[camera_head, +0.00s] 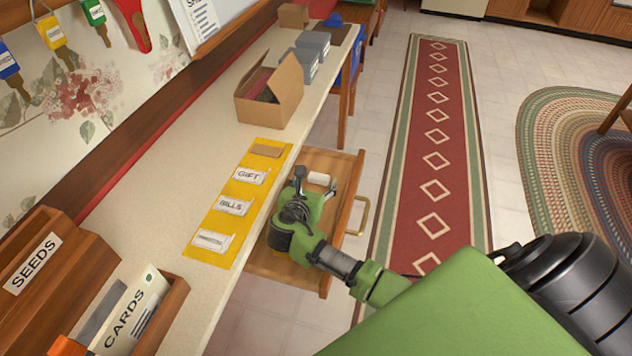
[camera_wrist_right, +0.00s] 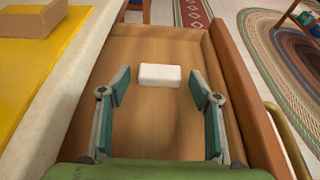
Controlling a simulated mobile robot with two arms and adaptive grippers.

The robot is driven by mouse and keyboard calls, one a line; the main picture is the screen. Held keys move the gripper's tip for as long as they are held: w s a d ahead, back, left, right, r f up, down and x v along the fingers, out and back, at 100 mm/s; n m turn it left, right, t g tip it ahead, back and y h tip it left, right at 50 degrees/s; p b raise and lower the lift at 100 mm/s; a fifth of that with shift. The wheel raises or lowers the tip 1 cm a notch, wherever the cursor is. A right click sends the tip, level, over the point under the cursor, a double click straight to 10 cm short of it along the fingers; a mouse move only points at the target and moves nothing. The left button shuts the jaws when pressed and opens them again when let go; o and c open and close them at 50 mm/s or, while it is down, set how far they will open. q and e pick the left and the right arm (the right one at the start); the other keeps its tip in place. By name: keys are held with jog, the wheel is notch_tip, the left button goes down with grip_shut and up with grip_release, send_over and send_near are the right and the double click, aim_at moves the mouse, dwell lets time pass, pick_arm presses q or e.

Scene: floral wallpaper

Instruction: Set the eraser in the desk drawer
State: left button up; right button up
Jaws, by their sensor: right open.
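The white eraser (camera_head: 318,179) lies inside the open wooden desk drawer (camera_head: 341,163), which is pulled out from under the counter. In the right wrist view the eraser (camera_wrist_right: 160,75) shows on the bare drawer floor (camera_wrist_right: 150,135), toward its far end. My right gripper (camera_head: 314,189) is over the drawer, close to the eraser. Its two green fingers (camera_wrist_right: 159,95) are spread wide and empty, one to each side, with a visible gap to the eraser. My left gripper is not in view.
The long counter (camera_head: 190,170) holds a yellow mat (camera_head: 245,192) with labelled envelopes, an open cardboard box (camera_head: 285,98) and wooden card boxes (camera_head: 172,300). The drawer handle (camera_head: 361,215) faces right. A red runner rug (camera_head: 435,130) lies on clear floor.

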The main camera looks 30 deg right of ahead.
jog(key=shift+r, duration=0.15)
jog(key=p+v, duration=0.1)
jog(key=v, duration=1.1)
